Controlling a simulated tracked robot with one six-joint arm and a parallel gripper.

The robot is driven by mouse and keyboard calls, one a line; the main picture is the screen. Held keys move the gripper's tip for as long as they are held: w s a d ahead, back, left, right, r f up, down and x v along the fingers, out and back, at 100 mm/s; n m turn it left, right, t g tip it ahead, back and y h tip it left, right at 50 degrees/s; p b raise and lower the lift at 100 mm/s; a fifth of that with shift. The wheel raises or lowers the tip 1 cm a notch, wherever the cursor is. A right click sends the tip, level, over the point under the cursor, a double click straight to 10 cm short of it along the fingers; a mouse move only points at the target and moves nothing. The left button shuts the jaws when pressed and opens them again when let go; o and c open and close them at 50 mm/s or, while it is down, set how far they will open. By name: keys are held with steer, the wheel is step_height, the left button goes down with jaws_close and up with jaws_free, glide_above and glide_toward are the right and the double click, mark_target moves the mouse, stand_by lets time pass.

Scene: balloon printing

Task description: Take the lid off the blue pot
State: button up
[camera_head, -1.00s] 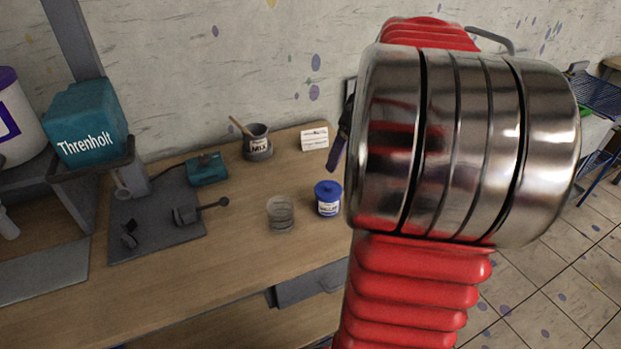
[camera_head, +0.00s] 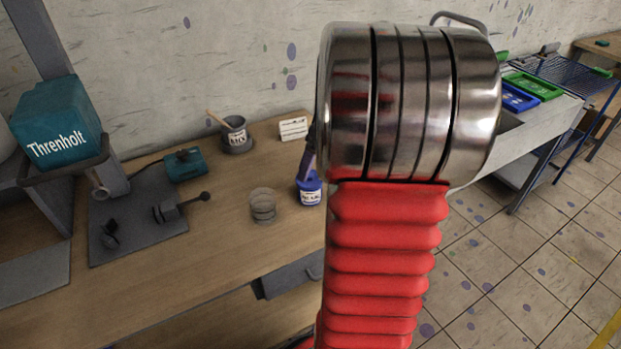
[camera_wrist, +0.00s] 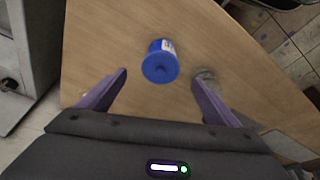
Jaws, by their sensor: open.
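The blue pot (camera_head: 309,196) stands upright on the wooden bench, with a white label on its side. Its blue lid (camera_wrist: 160,68) is on and shows from above in the wrist view, with a small knob in the middle. My gripper (camera_wrist: 160,88) is open and empty, its two purple fingers spread, with the pot between and beyond their tips. In the head view one purple finger (camera_head: 308,155) shows just above the pot and covers part of its lid. The rest of the gripper there is hidden behind my arm.
A grey MIX pot (camera_head: 236,137) with a stick and a white card (camera_head: 293,129) stand behind. The bench front is clear.

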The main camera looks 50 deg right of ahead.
mark_target(311, 176)
steer(key=shift+w+f, duration=0.1)
steer(key=shift+f, duration=0.15)
steer(key=shift+x, duration=2.5)
steer(key=shift+c, duration=0.7)
steer(key=c, duration=1)
steer(key=shift+o, duration=0.2)
steer(key=shift+r, duration=0.15)
step_height(311, 176, up, 10)
